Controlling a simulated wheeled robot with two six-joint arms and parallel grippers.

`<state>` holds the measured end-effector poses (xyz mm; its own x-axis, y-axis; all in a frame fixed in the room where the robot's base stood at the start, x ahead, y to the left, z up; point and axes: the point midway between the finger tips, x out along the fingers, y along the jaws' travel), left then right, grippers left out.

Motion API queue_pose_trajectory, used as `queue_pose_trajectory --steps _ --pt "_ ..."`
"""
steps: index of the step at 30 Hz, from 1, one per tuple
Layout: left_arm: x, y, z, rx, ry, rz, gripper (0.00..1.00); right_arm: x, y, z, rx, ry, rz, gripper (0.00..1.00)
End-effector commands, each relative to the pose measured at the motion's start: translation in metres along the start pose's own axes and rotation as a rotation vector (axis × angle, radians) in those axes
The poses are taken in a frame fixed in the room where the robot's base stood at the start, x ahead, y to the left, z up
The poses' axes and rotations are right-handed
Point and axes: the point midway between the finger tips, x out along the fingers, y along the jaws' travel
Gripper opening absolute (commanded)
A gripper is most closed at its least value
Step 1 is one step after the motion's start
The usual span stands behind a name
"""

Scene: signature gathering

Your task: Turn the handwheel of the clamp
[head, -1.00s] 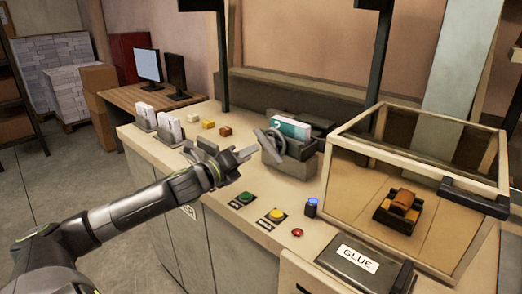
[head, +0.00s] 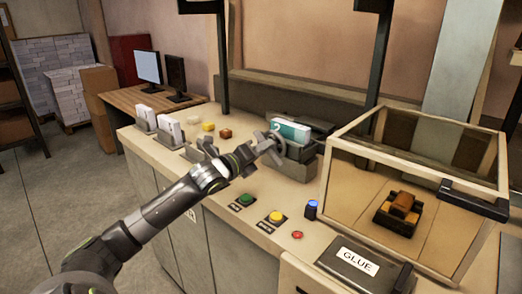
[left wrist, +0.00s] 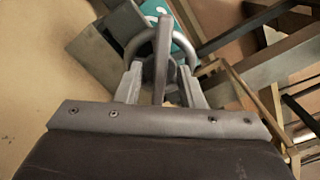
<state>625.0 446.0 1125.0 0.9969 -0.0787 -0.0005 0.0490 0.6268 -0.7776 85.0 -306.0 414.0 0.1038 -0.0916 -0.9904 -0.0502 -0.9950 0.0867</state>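The grey clamp (head: 298,167) stands on the counter with a teal and white book-like block (head: 292,130) in it. Its grey handwheel (left wrist: 161,62) shows in the left wrist view as a ring with a bar across it. My right gripper is not in view.
A green button (head: 245,199), a yellow button (head: 276,216) and a blue-topped cylinder (head: 312,209) are in front of the clamp. A glass case (head: 420,150) and a GLUE box (head: 358,262) stand to the right. Holders with white stacks (head: 170,133) stand at left.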

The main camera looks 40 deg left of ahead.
Motion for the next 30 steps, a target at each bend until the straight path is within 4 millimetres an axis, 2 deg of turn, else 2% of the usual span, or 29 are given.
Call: queue_pose_trajectory --steps 4,9,12,22,30 --pt "-0.0001 0.0001 0.0001 0.0 0.0 0.0 0.32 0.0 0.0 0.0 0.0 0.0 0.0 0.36" --pt "-0.0002 0.0001 0.0002 0.001 0.0 0.0 0.1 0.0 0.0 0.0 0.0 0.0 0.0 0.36" --pt "-0.0002 0.0001 0.0002 0.001 0.0 0.0 0.0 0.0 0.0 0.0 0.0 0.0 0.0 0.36" --pt "-0.0003 0.0002 0.0003 -0.029 0.0 0.001 0.0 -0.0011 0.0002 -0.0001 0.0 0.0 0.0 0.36" --pt "-0.0002 0.0004 0.0008 -0.177 -0.001 0.0 0.0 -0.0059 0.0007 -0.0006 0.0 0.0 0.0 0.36"
